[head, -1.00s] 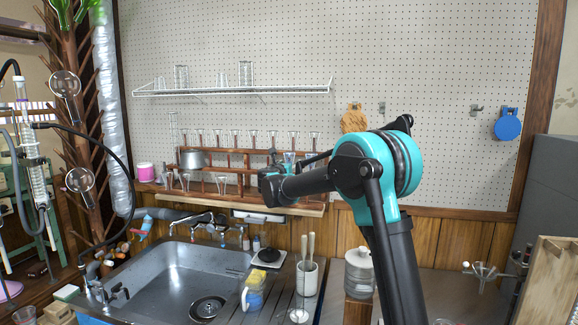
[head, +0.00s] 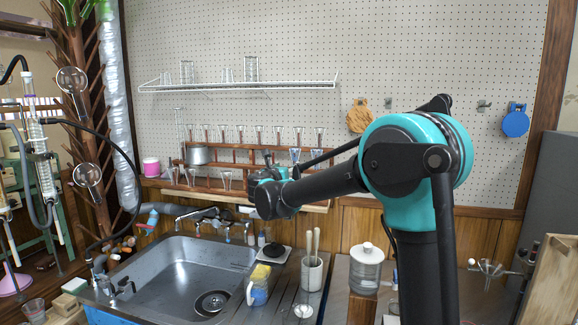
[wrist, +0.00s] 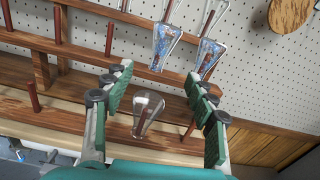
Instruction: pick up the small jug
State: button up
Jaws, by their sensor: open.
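My gripper (wrist: 160,105) is open, its two green-padded fingers on either side of a small clear glass vessel (wrist: 147,112) on the wooden rack. A gap shows on both sides of the glass. A brown peg shows through it; I cannot tell whether it has a handle or is the small jug. In the head view my gripper (head: 268,176) is at the rack's lower right part and hides what is there. A clear jug (head: 257,292) with a handle, holding blue and yellow things, stands by the sink.
The rack (wrist: 70,95) has upright pegs and shelves close around my fingers. Two glasses with blue pattern or contents (wrist: 163,42) stand just behind. A grey metal pot (head: 196,155) is further left. The sink (head: 180,280) lies below, and a pegboard wall (head: 420,75) rises behind.

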aim_at(255, 276)
jog(key=k+j, duration=0.15)
jog(key=j, duration=0.15)
jog(key=k+j, duration=0.1)
jog(key=j, duration=0.2)
jog(key=k+j, duration=0.15)
jog(key=j, duration=0.15)
jog(key=k+j, duration=0.15)
jog(key=j, duration=0.15)
